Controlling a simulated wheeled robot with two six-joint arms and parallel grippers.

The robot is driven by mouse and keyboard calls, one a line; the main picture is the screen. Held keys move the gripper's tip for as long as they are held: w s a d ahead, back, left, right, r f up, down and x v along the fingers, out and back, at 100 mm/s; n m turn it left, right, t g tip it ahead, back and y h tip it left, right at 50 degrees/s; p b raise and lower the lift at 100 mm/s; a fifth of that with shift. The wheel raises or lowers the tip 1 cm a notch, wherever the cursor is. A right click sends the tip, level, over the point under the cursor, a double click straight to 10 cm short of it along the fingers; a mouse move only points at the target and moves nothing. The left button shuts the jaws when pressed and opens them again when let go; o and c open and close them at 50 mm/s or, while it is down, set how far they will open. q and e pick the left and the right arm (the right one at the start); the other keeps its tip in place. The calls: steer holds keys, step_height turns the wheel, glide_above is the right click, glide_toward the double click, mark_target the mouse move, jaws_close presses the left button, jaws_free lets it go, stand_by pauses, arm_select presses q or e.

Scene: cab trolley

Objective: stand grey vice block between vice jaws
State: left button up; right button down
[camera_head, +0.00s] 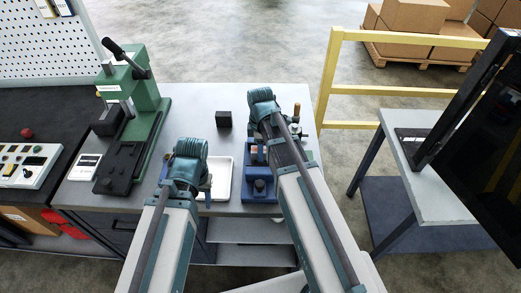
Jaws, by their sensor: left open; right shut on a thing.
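The blue vice (259,187) stands at the front of the grey bench, right of a white tray. A small copper-coloured piece (254,154) shows at its top, beside my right arm. My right gripper (272,140) is over the vice, mostly hidden behind its own wrist and forearm. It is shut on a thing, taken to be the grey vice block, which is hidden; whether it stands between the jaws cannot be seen. My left gripper (204,187) is open over the left part of the white tray (222,181), largely hidden by its wrist.
A black cube (224,119) stands on the bench (195,105) behind the tray. A green lever press (141,105) stands at left, near a control box (27,165). Small items sit right of the vice. A yellow rail (385,91) and side table (430,170) are at right.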

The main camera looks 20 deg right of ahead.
steer(key=shift+f, duration=0.25)
stand_by(0.6)
stand_by(0.3)
steer(key=shift+c, duration=1.6)
jaws_free()
steer(key=shift+r, duration=0.2)
step_height(320, 180, up, 14)
steer(key=p, duration=1.3)
steer(key=shift+f, duration=0.25)
